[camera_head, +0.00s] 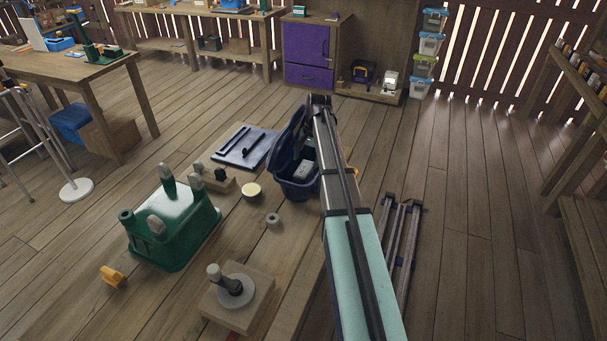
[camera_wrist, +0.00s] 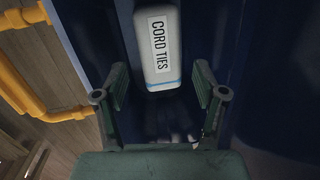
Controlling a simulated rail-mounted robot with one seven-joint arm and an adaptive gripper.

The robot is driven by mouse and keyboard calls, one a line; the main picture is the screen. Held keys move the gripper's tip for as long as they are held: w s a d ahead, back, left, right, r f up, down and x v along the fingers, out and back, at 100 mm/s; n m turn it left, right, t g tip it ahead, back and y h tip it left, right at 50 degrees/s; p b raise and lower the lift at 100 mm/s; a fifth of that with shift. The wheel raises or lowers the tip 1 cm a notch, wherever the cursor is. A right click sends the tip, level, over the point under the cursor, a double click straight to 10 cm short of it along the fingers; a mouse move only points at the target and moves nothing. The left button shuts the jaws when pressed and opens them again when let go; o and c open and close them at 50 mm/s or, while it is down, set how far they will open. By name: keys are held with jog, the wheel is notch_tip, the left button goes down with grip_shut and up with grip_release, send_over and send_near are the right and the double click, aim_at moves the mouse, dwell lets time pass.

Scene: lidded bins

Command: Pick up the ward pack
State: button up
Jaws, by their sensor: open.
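A white pack (camera_wrist: 158,45) with a blue stripe and a label reading "CORD TIES" lies inside a dark blue bin (camera_wrist: 85,30). No label naming a ward pack is readable. In the head view the bin (camera_head: 297,190) stands open with its dark lid (camera_head: 287,137) raised, and the white pack (camera_head: 303,170) shows partly inside. My gripper (camera_wrist: 160,82) is open and empty in the wrist view. Its fingers point toward the pack, one on each side of the pack's near end, with no clear contact. In the head view my arm hides part of the bin.
A yellow-orange handle (camera_wrist: 18,90) is beside the bin. Left of the bin are a blue panel (camera_head: 242,158), a round pale disc (camera_head: 251,190), a grey ring (camera_head: 273,220), a green crate (camera_head: 178,240) and a wooden block (camera_head: 255,310).

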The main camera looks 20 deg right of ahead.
aim_at(305, 168)
jog(key=shift+a+f+p, duration=0.25)
jog(key=shift+f+p, duration=0.3)
jog(key=shift+f, duration=0.75)
jog(key=shift+a+f+p, duration=0.2)
jog(key=shift+f+p, duration=0.3)
jog(key=shift+f, duration=0.8)
jog(key=c, duration=1.1)
